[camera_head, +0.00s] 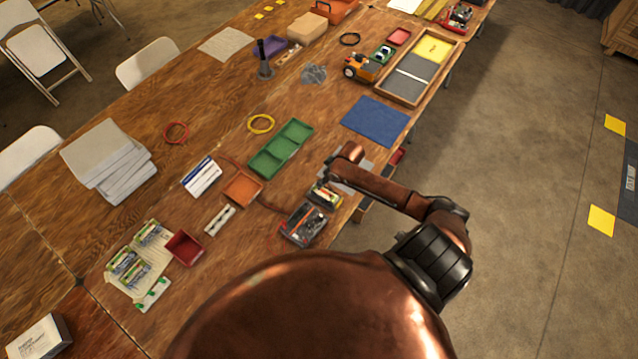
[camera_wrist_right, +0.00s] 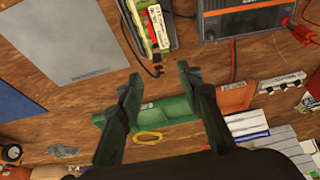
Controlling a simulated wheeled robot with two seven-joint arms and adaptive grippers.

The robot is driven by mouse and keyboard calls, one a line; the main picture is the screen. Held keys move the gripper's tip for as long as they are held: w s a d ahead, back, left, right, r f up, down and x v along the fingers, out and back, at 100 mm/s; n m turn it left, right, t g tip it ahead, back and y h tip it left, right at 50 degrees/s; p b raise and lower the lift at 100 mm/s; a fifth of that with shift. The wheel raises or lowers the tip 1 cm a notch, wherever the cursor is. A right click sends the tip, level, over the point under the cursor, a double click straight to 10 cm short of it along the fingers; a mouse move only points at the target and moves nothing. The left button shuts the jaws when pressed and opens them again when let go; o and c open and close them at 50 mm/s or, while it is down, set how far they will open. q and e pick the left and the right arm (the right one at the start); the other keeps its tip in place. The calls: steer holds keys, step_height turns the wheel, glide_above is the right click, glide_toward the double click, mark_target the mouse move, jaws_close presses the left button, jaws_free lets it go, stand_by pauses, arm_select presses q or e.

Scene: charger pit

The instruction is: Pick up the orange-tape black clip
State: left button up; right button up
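I cannot single out orange tape on any clip. In the right wrist view, a small black piece (camera_wrist_right: 157,70) lies on the wood at the near end of a green-and-yellow charger (camera_wrist_right: 153,28); it may be the black clip, but it is too small to be sure. My right gripper (camera_wrist_right: 158,82) is open and empty, its two fingers apart with this piece seen between and just beyond their tips. In the head view, my right arm reaches over the table's right edge, and its hand (camera_head: 338,167) is above the green-and-yellow charger (camera_head: 325,194). My left gripper is not in view.
A grey-and-orange charger (camera_wrist_right: 248,15) with red clips (camera_wrist_right: 304,34) stands beside the green-and-yellow one. A grey sheet (camera_wrist_right: 85,38) lies on its other side. A green tray (camera_head: 281,148), an orange tray (camera_head: 242,188) and a blue mat (camera_head: 375,121) lie around. Bare wood separates them.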

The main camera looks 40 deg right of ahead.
steer(key=shift+w+p+x, duration=0.2)
steer(key=shift+p+x, duration=0.3)
steer(key=shift+x, duration=3.25)
steer(key=shift+d+r, duration=0.1)
steer(key=shift+c, duration=0.3)
jaws_close()
steer(key=shift+r, duration=0.55)
steer(key=shift+v, duration=1.2)
steer(key=s+a+r+b, duration=0.1)
steer(key=s+a+r, duration=0.2)
steer(key=s+r, duration=0.6)
steer(key=s, duration=0.3)
steer(key=shift+s+a+r+b, duration=0.3)
steer(key=shift+s+a+b, duration=0.05)
steer(key=shift+s+b, duration=0.05)
